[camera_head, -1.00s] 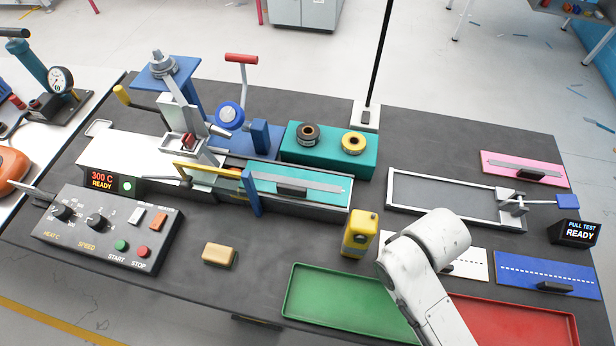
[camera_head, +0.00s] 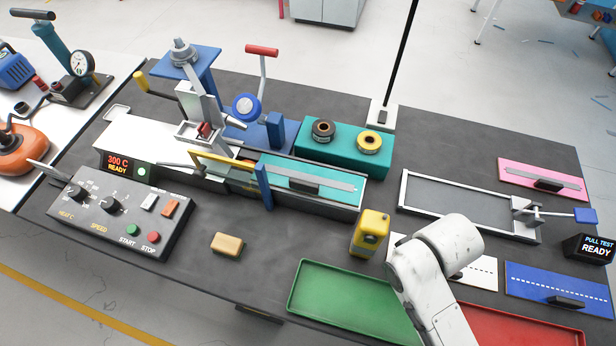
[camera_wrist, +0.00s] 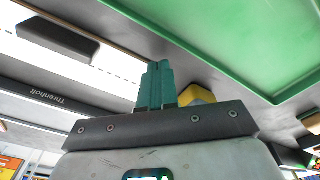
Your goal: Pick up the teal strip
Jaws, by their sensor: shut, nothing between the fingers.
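The teal strip (camera_head: 276,170) lies flat in the long bed of the welding machine, in the head view. It has a grey band along it and a black handle (camera_head: 304,188) on top. It is not seen in the wrist view. My gripper (camera_wrist: 158,68) has teal fingers, pressed together with nothing between them. In the head view my white arm link hides the gripper. The wrist view puts the gripper above the bench near the white board (camera_wrist: 118,64), the green tray (camera_wrist: 228,60) and the yellow tool (camera_wrist: 200,94), away from the teal strip.
The yellow tool (camera_head: 370,232) stands upright between the strip and my arm. A yellow lever (camera_head: 222,160) and blue post (camera_head: 264,187) stand at the strip's left end. A teal tape stand (camera_head: 340,157) is behind it. A grey frame (camera_head: 402,190) lies to the right.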

